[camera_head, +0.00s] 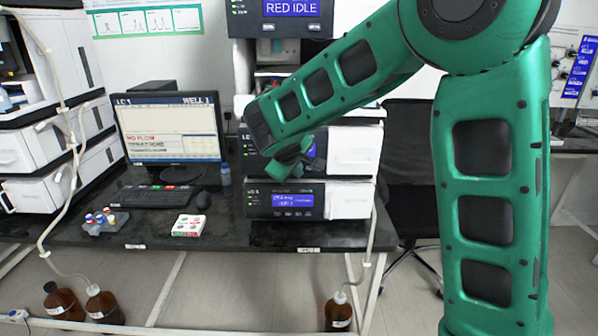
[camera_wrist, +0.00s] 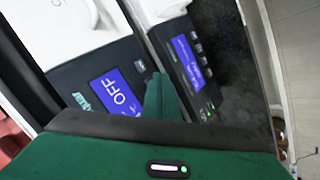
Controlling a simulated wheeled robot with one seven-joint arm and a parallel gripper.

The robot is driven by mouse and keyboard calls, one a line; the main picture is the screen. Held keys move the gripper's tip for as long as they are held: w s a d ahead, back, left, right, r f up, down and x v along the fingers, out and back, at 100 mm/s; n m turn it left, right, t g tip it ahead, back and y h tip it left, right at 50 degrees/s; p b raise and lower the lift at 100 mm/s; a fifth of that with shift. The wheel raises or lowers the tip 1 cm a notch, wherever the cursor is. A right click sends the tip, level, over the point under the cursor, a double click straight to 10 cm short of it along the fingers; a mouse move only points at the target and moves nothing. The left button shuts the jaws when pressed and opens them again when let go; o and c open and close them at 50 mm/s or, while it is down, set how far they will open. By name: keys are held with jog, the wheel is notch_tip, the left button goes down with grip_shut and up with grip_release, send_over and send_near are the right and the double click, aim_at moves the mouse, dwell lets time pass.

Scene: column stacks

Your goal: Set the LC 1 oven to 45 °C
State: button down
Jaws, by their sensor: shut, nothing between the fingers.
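The LC 1 stack stands on the bench right of the monitor. Its lowest unit (camera_head: 256,206) has a lit blue display (camera_head: 293,201) with small, blurred text and a row of buttons below. The unit above it (camera_head: 340,160) has a blue display largely hidden by my arm. I cannot tell for sure which is the oven. In the wrist view, one display (camera_wrist: 118,92) reads OFF, and a second display (camera_wrist: 188,60) beside it has small unreadable lines with buttons alongside. My gripper (camera_head: 290,160) is shut and empty, close to the stack front; its green tip (camera_wrist: 160,98) lies between the two displays.
A monitor (camera_head: 168,130) headed LC 1 shows red text. A keyboard (camera_head: 147,196), mouse (camera_head: 203,200), vial rack (camera_head: 105,222) and white-red box (camera_head: 189,225) lie on the bench (camera_head: 150,238). Brown bottles (camera_head: 339,312) stand on the floor. A tube hangs right of the stack.

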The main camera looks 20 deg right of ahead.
jog(key=shift+w+d, duration=0.15)
jog(key=shift+w, duration=0.2)
dwell(0.5)
jog(key=shift+s, duration=0.1)
jog(key=shift+s+a, duration=0.3)
jog(key=shift+s, duration=0.4)
jog(key=shift+w+d, duration=0.1)
jog(key=shift+w, duration=0.05)
jog(key=shift+w+d, duration=0.1)
jog(key=shift+w, duration=0.2)
dwell(0.3)
jog(key=shift+w+d, duration=0.1)
jog(key=shift+w, duration=0.25)
dwell(0.8)
jog(key=shift+s+a, duration=0.3)
jog(key=shift+s, duration=0.5)
